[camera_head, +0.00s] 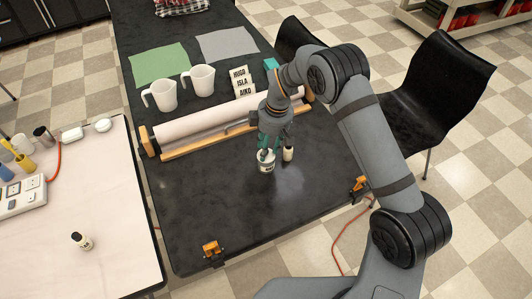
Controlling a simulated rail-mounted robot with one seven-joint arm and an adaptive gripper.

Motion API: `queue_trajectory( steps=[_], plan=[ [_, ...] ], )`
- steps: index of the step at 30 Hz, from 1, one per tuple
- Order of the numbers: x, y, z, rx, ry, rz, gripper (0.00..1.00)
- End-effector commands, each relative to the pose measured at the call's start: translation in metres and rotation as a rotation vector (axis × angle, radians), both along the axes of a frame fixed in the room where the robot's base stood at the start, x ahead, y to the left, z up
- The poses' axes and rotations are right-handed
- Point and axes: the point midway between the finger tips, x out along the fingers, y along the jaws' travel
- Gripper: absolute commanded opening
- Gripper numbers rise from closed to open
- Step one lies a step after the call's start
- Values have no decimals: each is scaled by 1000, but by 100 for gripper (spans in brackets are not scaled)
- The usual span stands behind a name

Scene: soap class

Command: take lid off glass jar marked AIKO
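A small white-looking jar (266,167) with a dark-lettered label stands on the black table, near its middle. The lettering is too small to read. My gripper (267,154) points down at the top of this jar, with its greenish fingers at the rim. The fingers hide the lid area, and I cannot tell whether they grip it. A smaller white container with a dark top (288,154) stands just right of the jar. A similar dark-topped container (82,241) stands on the pale table at the left, its label unreadable.
A paper roll in a wooden holder (200,125) lies behind the jar. Beyond are two white pitchers (165,96), a name sign (241,83) reading AIKO on its last line, and green and grey cloths. Orange clamps (212,250) sit at the front edge. The table's front left is clear.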

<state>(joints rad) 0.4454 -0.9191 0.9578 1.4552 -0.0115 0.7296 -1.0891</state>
Motion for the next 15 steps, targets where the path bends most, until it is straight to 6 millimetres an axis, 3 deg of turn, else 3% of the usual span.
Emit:
queue_trajectory(
  steps=[7, 15],
  plan=[
    [1, 0, -2, 1, -1, 0, 35],
    [0, 0, -2, 0, -1, 0, 20]
  ],
)
